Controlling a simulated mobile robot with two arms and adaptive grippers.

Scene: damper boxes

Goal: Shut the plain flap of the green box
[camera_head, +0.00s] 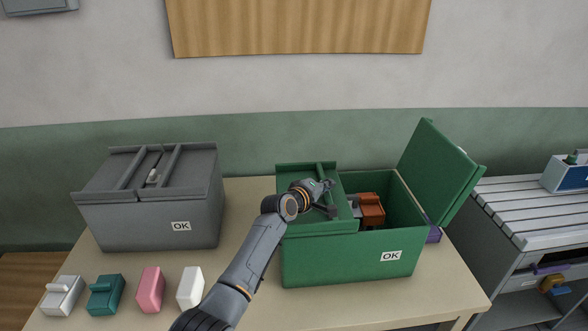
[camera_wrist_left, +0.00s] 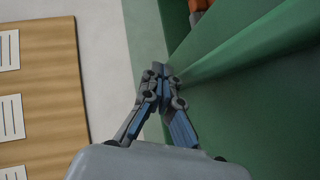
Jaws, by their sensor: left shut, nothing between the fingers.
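The green box (camera_head: 345,265) stands on the table with an OK label on its front. Its left flap (camera_head: 305,176) lies flat over the left part and has a raised ridge. Its right flap (camera_head: 436,170) stands open, tilted outward to the right, and looks plain inside. Through the open right part, a reddish-brown item (camera_head: 372,209) shows inside. My left gripper (camera_head: 331,199) is shut and empty, over the left flap near the opening. In the left wrist view the shut fingertips (camera_wrist_left: 158,72) are beside a green surface (camera_wrist_left: 255,85); contact is unclear. My right gripper is out of view.
A grey box (camera_head: 150,215) with both flaps down stands at the left. Several small blocks, including a pink one (camera_head: 150,289), lie in front of it. A purple item (camera_head: 434,234) sits right of the green box. A grey slatted cart (camera_head: 520,210) stands further right.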

